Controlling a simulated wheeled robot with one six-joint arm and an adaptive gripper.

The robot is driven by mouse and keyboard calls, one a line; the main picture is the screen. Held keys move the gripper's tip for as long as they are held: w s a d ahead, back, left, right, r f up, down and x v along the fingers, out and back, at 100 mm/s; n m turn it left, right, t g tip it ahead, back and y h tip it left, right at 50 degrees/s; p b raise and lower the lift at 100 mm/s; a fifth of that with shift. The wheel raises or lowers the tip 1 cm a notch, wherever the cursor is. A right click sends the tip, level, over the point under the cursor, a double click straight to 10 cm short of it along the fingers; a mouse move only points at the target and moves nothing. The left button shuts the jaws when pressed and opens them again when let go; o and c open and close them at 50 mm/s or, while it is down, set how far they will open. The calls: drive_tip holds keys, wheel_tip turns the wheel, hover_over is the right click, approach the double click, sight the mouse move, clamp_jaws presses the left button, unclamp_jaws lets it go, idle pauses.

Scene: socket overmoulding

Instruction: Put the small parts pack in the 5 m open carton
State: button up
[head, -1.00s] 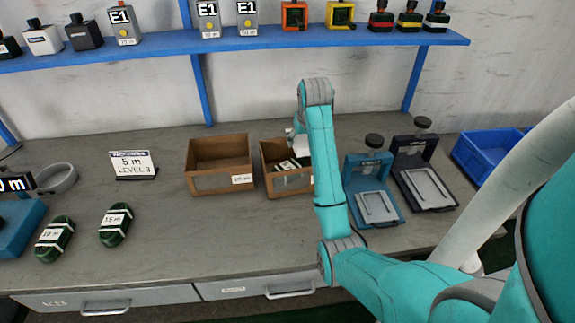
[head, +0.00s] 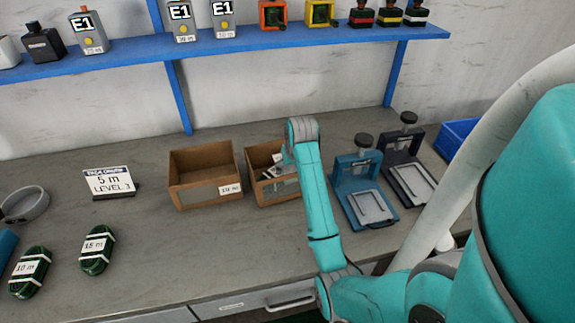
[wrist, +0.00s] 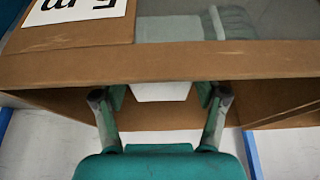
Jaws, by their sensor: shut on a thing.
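The open carton (head: 270,197) is the right of two brown cardboard boxes on the bench, partly behind my arm. In the wrist view its front rim (wrist: 260,58) crosses the picture, with an upside-down label (wrist: 75,10) reading 5 m beside a clear window. My gripper (wrist: 160,92) is shut on the small parts pack, a white block (wrist: 160,91) between the two fingertips. Fingers and pack are at the carton's opening, just behind the front rim, which seems to hide part of the pack. How deep the pack sits is unclear.
A banded green thing (wrist: 235,22) shows through the carton's window. A second brown carton (head: 205,195) stands close on the left. A blue press-like device (head: 365,190) stands to the right, and a 5 m sign (head: 108,182) at left. The front bench middle is clear.

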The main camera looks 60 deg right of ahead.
drive_tip(key=shift+f, duration=0.35)
drive_tip(key=o, duration=1.3)
drive_tip(key=shift+c, duration=0.2)
